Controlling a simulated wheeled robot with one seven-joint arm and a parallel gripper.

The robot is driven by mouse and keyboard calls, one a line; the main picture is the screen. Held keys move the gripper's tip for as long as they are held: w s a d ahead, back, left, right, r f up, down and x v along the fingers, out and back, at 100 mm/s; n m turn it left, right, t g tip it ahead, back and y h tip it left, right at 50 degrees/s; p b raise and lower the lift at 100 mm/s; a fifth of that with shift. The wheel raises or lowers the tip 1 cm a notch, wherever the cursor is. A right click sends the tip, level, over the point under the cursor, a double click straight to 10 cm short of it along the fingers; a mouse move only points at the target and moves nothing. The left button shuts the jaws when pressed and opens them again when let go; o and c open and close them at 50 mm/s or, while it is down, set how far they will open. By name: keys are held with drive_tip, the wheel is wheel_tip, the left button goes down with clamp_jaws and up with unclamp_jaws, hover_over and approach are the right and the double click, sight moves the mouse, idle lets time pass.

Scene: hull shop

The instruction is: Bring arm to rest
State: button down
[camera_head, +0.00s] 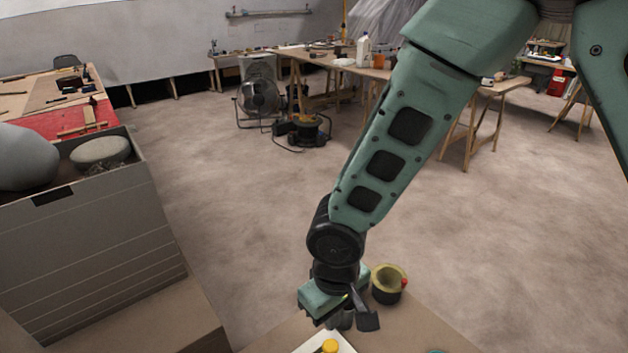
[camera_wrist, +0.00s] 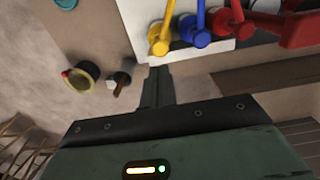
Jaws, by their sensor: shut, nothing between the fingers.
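My green arm reaches down across the head view, and my gripper (camera_head: 366,318) is low over the near tabletop (camera_head: 430,335). In the wrist view my gripper (camera_wrist: 159,72) has its dark fingers together, with nothing held. The fingertips appear close to the edge of a white sheet or board (camera_wrist: 136,20); I cannot tell whether they touch it. On the board are yellow (camera_wrist: 159,38), blue (camera_wrist: 201,38) and red (camera_wrist: 222,20) handled pieces. Most of the board is hidden or out of frame in the head view.
A dark pot with a yellowish inside (camera_head: 388,284) stands beside my gripper. A small dark grey piece (camera_wrist: 126,66) lies near that pot in the wrist view. A grey drawer cabinet (camera_head: 90,240) stands left. A fan (camera_head: 259,97) and trestle tables (camera_head: 330,62) stand behind; open floor lies between.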

drive_tip(key=s+d+r, duration=0.4)
drive_tip(key=s+r, duration=0.1)
drive_tip(key=r, duration=0.3)
drive_tip(key=s+d+r, duration=0.4)
drive_tip(key=s+r, duration=0.2)
drive_tip(key=r, duration=0.2)
drive_tip(key=shift+s+n+y, duration=0.15)
drive_tip(key=shift+n+y, duration=0.15)
drive_tip(key=shift+n, duration=0.1)
idle(0.4)
